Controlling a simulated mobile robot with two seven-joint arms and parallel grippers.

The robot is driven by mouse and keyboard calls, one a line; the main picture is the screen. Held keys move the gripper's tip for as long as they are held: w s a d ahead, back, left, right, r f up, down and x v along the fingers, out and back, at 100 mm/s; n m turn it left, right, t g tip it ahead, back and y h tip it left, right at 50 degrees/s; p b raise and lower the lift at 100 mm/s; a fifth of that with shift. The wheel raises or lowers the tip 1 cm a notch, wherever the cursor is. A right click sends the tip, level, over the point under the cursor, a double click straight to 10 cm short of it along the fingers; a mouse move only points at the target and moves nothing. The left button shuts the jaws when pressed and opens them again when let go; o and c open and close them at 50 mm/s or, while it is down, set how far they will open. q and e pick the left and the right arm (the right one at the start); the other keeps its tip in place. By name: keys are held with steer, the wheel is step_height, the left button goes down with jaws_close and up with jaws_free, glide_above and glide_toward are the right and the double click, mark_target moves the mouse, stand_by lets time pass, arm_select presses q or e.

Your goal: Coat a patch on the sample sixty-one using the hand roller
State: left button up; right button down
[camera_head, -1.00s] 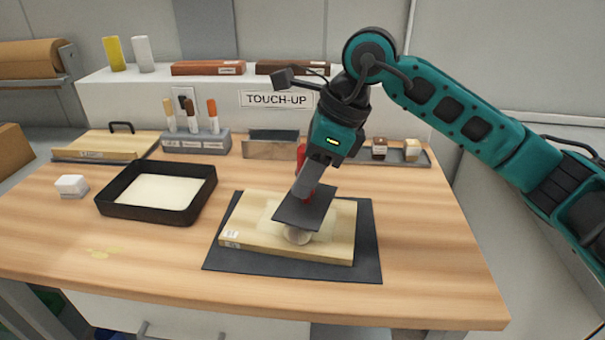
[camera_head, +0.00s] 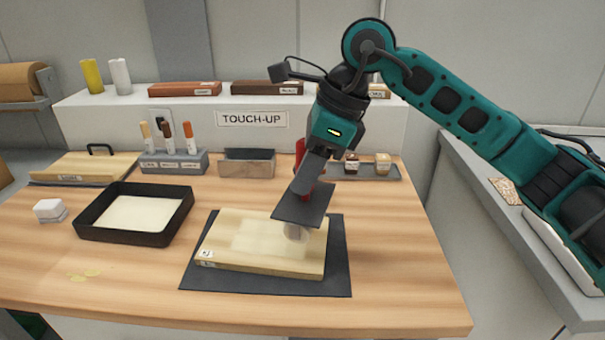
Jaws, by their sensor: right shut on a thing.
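The sample board (camera_head: 222,245) is pale wood with a small white label on its front left edge, too small to read. It lies flat on a dark mat (camera_head: 340,270). A lighter coated-looking patch (camera_head: 262,236) shows on its top. My right gripper (camera_head: 306,200) is over the board's right part, shut on the hand roller, whose red handle (camera_head: 300,153) shows behind the fingers. The pale roller head (camera_head: 295,232) is at the board's top; a dark plate of the gripper partly hides it, and I cannot tell if it touches. My left gripper is out of view.
A black tray (camera_head: 88,232) of cream coating stands left of the board. A white block (camera_head: 49,209), a marker rack (camera_head: 173,163), a grey holder (camera_head: 247,165), another board (camera_head: 85,165) and a tray of small jars (camera_head: 345,172) stand around. The front left table is clear apart from yellowish spots.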

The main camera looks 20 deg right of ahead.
steer(key=shift+r+p, duration=0.8)
steer(key=shift+r, duration=0.8)
